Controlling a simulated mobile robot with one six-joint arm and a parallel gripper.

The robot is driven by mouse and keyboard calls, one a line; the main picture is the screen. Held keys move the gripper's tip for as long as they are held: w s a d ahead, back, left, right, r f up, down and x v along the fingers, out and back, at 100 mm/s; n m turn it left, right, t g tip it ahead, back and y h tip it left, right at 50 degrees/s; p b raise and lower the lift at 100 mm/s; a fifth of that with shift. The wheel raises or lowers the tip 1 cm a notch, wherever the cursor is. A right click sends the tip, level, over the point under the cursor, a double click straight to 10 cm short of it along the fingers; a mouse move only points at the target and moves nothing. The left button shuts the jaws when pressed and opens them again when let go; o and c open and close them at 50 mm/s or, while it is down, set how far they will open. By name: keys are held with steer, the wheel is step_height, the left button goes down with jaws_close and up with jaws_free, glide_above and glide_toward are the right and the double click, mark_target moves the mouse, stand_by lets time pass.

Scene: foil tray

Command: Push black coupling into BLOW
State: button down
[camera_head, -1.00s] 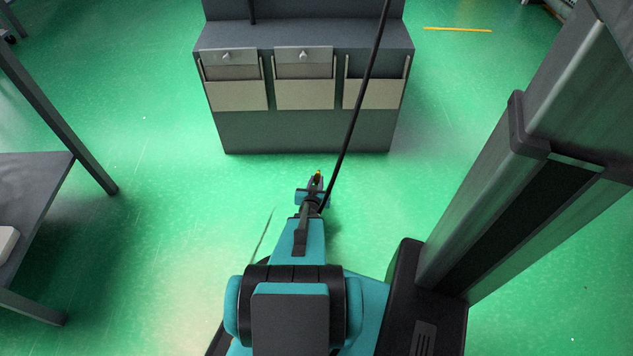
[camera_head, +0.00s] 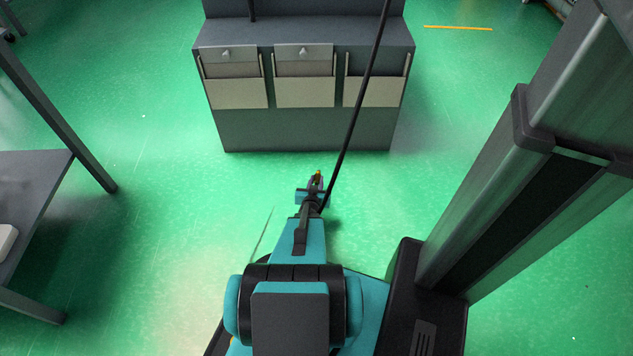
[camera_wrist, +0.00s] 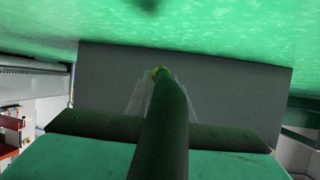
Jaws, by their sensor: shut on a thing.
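My gripper (camera_head: 316,184) is out in front of the grey cabinet, low and apart from it in the head view. It is shut on the end of a black hose, taken as the coupling, with a small yellow tip (camera_head: 318,173) showing at the jaws. The jaws show only as pale blurred shapes beside the hose. No BLOW marking can be read in either view.
The cabinet (camera_head: 300,130) has three beige-fronted bins, two with grey flaps (camera_head: 229,64) (camera_head: 303,60). The black hose (camera_head: 357,112) slants from the top past the cabinet front to my gripper. A grey table (camera_head: 35,190) stands at left. Green floor between is clear.

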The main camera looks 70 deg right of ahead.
stand_by(0.3)
steer(key=c, duration=1.5)
jaws_free()
steer(key=shift+o, duration=0.2)
steer(key=shift+a, duration=0.15)
